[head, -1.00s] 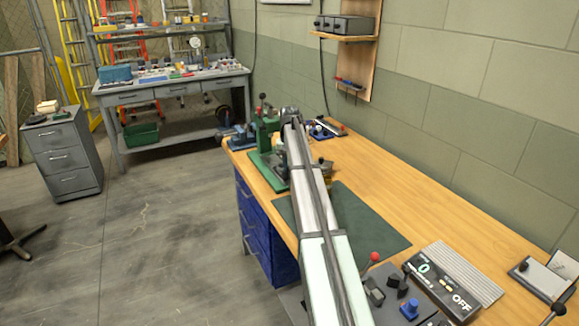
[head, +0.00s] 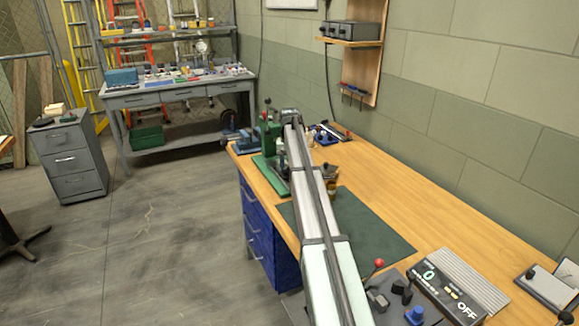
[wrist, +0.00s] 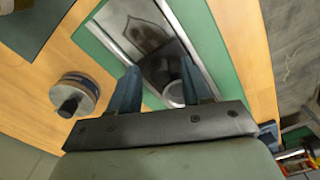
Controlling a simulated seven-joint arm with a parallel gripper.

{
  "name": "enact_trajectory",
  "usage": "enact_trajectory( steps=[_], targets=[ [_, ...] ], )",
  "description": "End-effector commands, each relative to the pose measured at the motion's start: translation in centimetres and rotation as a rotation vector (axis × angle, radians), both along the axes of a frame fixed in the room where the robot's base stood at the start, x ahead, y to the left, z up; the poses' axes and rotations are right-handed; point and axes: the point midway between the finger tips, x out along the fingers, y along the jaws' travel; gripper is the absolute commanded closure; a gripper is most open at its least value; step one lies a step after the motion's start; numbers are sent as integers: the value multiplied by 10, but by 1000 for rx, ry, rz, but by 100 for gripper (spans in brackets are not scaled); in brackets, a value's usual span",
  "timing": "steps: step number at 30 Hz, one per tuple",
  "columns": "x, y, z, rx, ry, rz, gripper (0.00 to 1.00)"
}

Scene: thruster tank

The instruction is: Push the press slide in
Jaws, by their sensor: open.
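The green press (head: 270,135) stands at the far end of the wooden workbench, on a green base, and is partly hidden behind my arm in the head view. In the wrist view, the press's green base (wrist: 205,35) carries pale metal rails with a dark, shiny metal slide surface (wrist: 135,30) between them. A round, light metal piece (wrist: 173,93) shows low between the fingers. My gripper (wrist: 158,75) is open, its two blue-grey fingers spread over the slide area. I cannot tell whether they touch it. In the head view the fingers are hidden.
A round metal piece with a black knob (wrist: 75,95) stands on the wood beside the base. A dark green mat (head: 370,235) lies nearer on the bench. A control box reading OFF (head: 448,290) and a red-knobbed lever (head: 378,264) are at the front. The bench's right side is mostly clear.

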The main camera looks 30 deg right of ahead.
Motion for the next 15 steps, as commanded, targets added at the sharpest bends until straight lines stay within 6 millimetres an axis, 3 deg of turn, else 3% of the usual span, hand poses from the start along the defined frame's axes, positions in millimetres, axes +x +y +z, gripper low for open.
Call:
enact_trajectory(
  steps=[8,15],
  targets=[
    [1,0,17,0,-1,0,52],
    [1,0,63,-1,-3,0,52]
  ],
)
